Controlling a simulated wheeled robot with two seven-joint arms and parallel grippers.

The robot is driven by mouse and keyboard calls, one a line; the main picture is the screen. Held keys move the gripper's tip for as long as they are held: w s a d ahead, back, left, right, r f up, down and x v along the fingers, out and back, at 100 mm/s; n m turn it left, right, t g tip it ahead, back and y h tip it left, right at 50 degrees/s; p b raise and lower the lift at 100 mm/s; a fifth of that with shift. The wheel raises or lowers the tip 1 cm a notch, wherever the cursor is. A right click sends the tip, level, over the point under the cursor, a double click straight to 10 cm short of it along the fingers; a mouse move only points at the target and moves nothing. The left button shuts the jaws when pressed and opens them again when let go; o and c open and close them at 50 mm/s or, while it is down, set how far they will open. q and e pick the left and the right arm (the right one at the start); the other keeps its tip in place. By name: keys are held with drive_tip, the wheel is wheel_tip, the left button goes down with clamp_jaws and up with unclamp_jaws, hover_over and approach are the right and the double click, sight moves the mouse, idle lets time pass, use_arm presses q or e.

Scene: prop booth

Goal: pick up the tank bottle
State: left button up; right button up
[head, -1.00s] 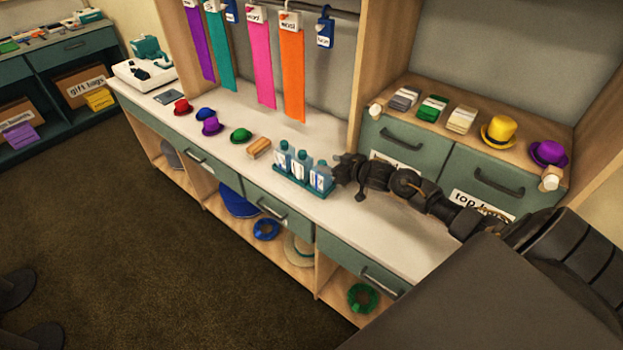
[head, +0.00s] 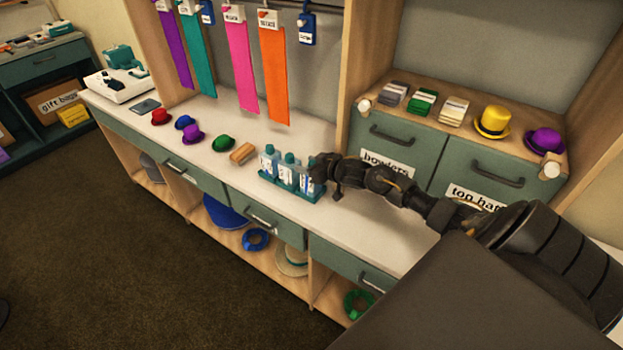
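Three clear bottles with teal caps and white-and-blue labels stand upright in a teal tray (head: 290,193) on the white counter. They are the left bottle (head: 269,161), the middle bottle (head: 288,169) and the right bottle (head: 307,182). The label print is too small to tell which one is the tank bottle. My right gripper (head: 322,174) is at the right bottle and overlaps its upper right side. Its fingers are dark and small, so I cannot tell whether they are open or touch the bottle. My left gripper is not in view.
Ribbons, such as the orange ribbon (head: 273,75), hang behind. Drawers with a yellow hat (head: 493,121) on top stand at right. The counter (head: 372,228) right of the tray is clear.

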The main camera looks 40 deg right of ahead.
drive_tip(key=shift+w+a+f, duration=0.25)
drive_tip(key=shift+a+f, duration=0.05)
drive_tip(key=shift+f, duration=0.1)
drive_tip(key=c, duration=0.5)
clamp_jaws()
drive_tip(key=shift+d, duration=0.15)
drive_tip(key=shift+r, duration=0.1)
